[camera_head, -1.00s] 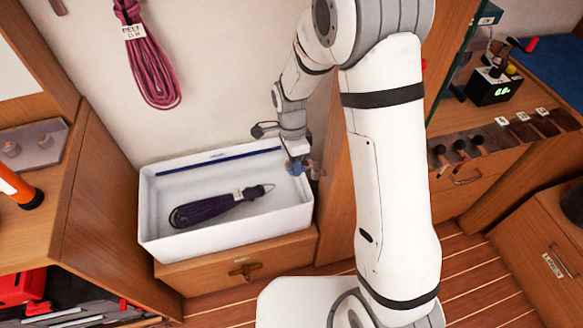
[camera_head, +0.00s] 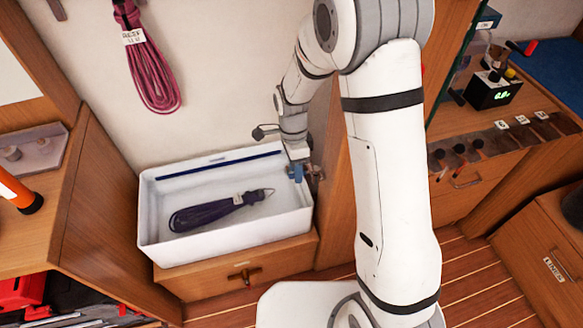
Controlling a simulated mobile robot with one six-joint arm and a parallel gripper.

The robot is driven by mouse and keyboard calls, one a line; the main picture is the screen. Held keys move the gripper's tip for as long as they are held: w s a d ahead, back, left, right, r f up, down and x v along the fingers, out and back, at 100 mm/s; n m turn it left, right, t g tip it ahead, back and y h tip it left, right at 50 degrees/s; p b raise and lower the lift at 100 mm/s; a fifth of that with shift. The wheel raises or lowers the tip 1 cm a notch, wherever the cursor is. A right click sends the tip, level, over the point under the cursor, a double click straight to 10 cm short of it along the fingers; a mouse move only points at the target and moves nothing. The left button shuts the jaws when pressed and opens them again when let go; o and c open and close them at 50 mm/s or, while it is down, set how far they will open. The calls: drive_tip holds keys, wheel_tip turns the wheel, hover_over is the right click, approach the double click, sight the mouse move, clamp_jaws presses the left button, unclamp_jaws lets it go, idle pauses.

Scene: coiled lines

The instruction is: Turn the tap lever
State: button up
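My gripper (camera_head: 296,172) is at the right end of the white bin, over or beside its rim, with blue fingertips pointing down. It is small, and I cannot tell whether its fingers are open or shut. A small brownish metal fitting (camera_head: 315,173), possibly the tap with its lever, is just right of the fingertips against the wooden post. The lever itself is not clear, and I cannot tell whether the gripper touches it.
The white bin (camera_head: 220,254) holds a dark purple coiled line (camera_head: 208,213). A pink coiled line (camera_head: 154,72) hangs on the wall. The wooden base (camera_head: 285,255) below the bin has a small metal fitting (camera_head: 241,277).

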wheel_tip(320, 180, up, 8)
drive_tip(key=w, duration=0.1)
drive_tip(key=shift+w+a+f, duration=0.15)
drive_tip(key=shift+w, duration=0.1)
idle(0.6)
